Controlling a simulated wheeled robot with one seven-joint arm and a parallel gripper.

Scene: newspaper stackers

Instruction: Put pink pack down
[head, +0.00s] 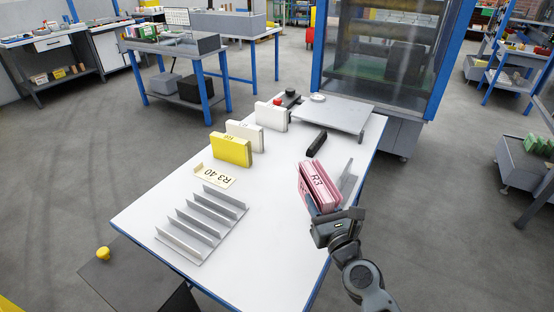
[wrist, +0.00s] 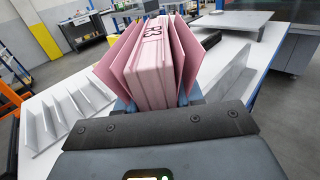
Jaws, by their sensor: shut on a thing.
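The pink pack (head: 318,186), marked R3, stands upright and slightly tilted at the right side of the white table (head: 270,222) in the head view. My gripper (head: 323,211) is shut on its near lower end. In the wrist view the pink pack (wrist: 155,68) fills the middle, with thin pink covers splayed on both sides and my gripper (wrist: 155,103) around its base. I cannot tell whether the pack's underside touches the table.
A grey slotted rack (head: 203,222) lies at the table's front left. A yellow pack (head: 231,150) and two white packs stand behind it, with a label plate marked R3 40 (head: 214,176). A grey angled bracket (head: 348,180) is right of the pink pack. The table middle is clear.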

